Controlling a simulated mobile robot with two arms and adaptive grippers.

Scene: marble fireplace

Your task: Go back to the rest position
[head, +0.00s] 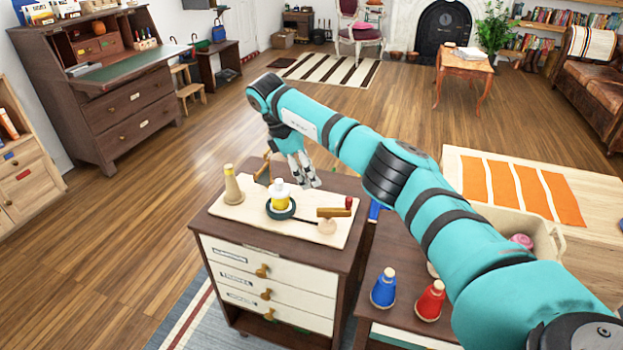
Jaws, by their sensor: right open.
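My right arm reaches in from the lower right, teal with black bands. Its gripper (304,182) hangs fingers down, open and empty, above the back of a small dark drawer cabinet. The cabinet has a white front (268,281) with several round wooden knobs. On its pale top board (240,209) stand a beige cone-shaped bottle (233,185), a yellow and white item on a dark round dish (280,200), and a wooden piece with a red end (335,212). The fingers look close behind the dish; I cannot tell whether they touch anything. My left gripper is not in view.
A blue bottle (384,288) and a red bottle (430,300) stand on a lower dark surface at the right, near my arm. A beige bin (545,240) and a table with an orange-striped cloth (520,190) lie beyond. Open wooden floor (180,215) stretches at left.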

